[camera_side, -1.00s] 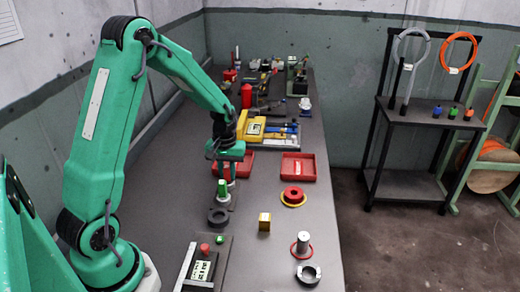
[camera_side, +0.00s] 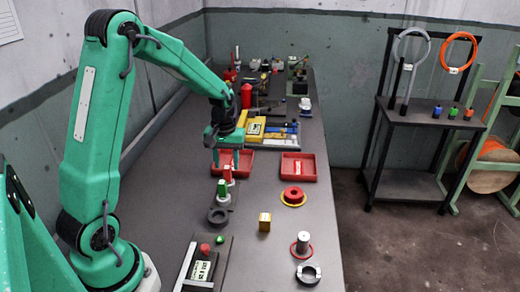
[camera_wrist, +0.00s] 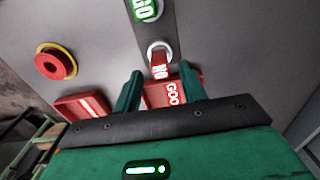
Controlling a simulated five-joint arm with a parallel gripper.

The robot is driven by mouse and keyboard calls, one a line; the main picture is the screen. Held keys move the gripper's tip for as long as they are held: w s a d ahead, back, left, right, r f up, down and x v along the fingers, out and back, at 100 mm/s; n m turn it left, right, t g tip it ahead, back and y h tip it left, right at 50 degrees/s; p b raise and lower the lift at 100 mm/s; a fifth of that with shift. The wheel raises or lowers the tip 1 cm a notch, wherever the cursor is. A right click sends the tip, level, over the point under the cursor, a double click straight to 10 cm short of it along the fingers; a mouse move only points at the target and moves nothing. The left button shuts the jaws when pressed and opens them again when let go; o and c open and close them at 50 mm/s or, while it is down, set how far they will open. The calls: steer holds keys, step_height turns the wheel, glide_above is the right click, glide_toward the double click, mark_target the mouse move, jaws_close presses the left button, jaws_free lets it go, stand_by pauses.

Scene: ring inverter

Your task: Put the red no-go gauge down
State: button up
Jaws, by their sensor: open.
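The red no-go gauge (camera_side: 228,174) stands upright in a pale base just behind the green go gauge (camera_side: 221,188). In the wrist view the red gauge (camera_wrist: 159,66) shows its "NO" lettering, with its end in a white ring, and the green gauge (camera_wrist: 145,10) is at the top edge. My gripper (camera_side: 228,162) is open above the red gauge. In the wrist view its fingertips (camera_wrist: 160,70) are spread on either side of the gauge, with gaps showing.
Red trays lie behind the gauge (camera_side: 254,170) and to its right (camera_side: 298,178). Bare bench lies right of the green gauge.

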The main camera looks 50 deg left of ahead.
mark_target(227, 167)
step_height(227, 167, up, 8)
stand_by(0.4)
stand_by(0.5)
steer(key=s+d+r+m+t, duration=0.2)
steer(key=s+d+r+m, duration=0.2)
steer(key=s+d, duration=0.3)
steer(key=s+d+r+m+t, duration=0.3)
steer(key=s+d+r+m, duration=0.2)
steer(key=s+d, duration=0.3)
steer(key=shift+s+t, duration=0.3)
steer(key=shift+s, duration=0.6)
